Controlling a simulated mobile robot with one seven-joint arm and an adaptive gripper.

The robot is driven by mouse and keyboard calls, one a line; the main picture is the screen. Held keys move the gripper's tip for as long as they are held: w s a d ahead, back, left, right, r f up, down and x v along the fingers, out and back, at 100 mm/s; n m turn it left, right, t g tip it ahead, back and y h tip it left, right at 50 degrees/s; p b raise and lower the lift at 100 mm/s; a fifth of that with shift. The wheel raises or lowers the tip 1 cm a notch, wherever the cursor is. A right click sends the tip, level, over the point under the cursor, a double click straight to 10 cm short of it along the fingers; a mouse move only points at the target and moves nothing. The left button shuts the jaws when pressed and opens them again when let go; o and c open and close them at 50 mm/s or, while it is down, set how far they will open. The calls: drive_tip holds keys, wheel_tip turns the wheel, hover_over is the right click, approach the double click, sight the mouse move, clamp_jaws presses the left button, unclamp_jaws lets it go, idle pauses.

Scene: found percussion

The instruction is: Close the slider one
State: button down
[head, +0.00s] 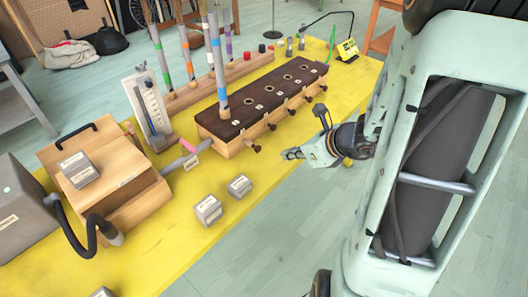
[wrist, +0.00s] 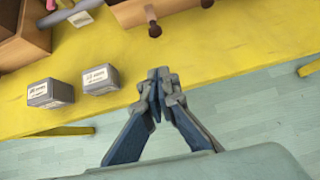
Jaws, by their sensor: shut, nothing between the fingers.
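A long wooden box with a dark top (head: 262,98) stands on the yellow table. Several dark-knobbed sliders stick out along its front side. The slider knob at the near left end (head: 256,148) is the closest to my gripper (head: 292,153). It also shows in the wrist view (wrist: 155,30), up and slightly left of the fingertips. I cannot read which slider is number one. My gripper is shut and empty, in front of the box and apart from the knobs.
Two small grey labelled blocks (head: 208,210) (head: 239,185) sit on the yellow table (head: 235,235) left of my gripper. A wooden bellows-like box (head: 130,205) with a black hose stands at the left. Coloured-banded pipes (head: 188,58) rise behind the long box.

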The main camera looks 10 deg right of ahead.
sight(257, 147)
drive_tip(key=b+x, duration=0.2)
drive_tip(key=x, duration=0.5)
drive_tip(key=shift+w+a+f, duration=0.1)
drive_tip(key=shift+f, duration=0.35)
drive_tip(key=shift+w+a+r+p, duration=0.1)
drive_tip(key=shift+w+a+p, duration=0.1)
drive_tip(key=shift+w+a, duration=0.25)
drive_tip(key=shift+w+a+r+p, duration=0.15)
drive_tip(key=shift+w+a, duration=0.1)
drive_tip(key=shift+w, duration=0.4)
drive_tip(key=shift+w+a+f, duration=0.15)
drive_tip(key=shift+w+a, duration=0.25)
drive_tip(key=shift+w, duration=0.2)
drive_tip(key=w+a, duration=0.2)
drive_tip(key=shift+w+b, duration=0.3)
drive_tip(key=shift+w, duration=0.05)
drive_tip(key=shift+w+a, duration=0.1)
drive_tip(key=shift+w, duration=0.05)
